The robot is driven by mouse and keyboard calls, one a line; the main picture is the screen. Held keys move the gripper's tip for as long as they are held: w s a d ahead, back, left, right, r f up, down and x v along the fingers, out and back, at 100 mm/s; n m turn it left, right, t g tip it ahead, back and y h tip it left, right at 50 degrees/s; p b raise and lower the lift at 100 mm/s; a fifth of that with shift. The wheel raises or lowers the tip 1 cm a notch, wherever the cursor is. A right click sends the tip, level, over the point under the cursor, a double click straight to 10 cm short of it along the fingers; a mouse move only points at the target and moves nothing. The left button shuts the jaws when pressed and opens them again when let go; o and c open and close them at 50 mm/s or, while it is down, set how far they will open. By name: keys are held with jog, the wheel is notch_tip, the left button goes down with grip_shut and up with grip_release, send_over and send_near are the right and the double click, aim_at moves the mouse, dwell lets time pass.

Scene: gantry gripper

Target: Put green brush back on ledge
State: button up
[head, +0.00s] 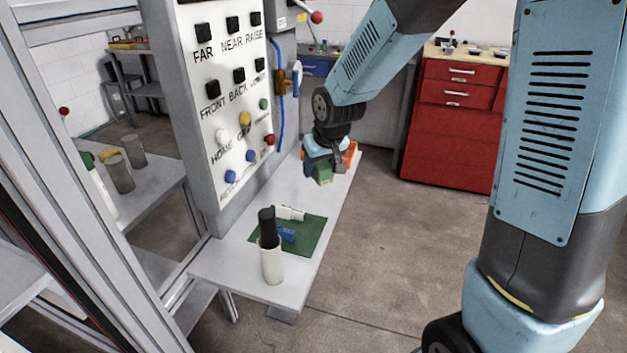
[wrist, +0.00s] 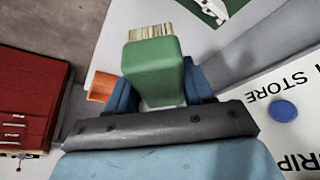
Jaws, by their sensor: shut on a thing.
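My gripper (head: 320,163) is shut on the green brush (head: 323,175) above the far part of the grey ledge (head: 215,268). In the wrist view the brush (wrist: 155,68) sits between the two blue fingers, with its pale bristles pointing away from my gripper. The ledge (wrist: 220,48) lies behind it there. I cannot tell whether the brush touches the ledge; its underside is hidden in the wrist view.
A white cup (head: 271,267) holding a dark object stands at the ledge's near end, beside a green mat (head: 315,240) with blue and white items. An orange object (head: 350,154) is close behind my gripper. The button panel (head: 215,110) borders the ledge's left; a red cabinet (head: 450,140) stands right.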

jog(key=w+a+f, duration=0.1)
jog(key=w+f, duration=0.2)
jog(key=w, duration=0.3)
send_near(309, 184)
jog(key=shift+w+a+f, duration=0.45)
jog(key=shift+w+f, duration=0.1)
jog(key=shift+f, duration=0.2)
jog(key=shift+w+f, duration=0.55)
jog(key=shift+f, duration=1.55)
jog(key=o, duration=1.4)
jog(key=shift+f, duration=0.1)
jog(key=v, duration=1.2)
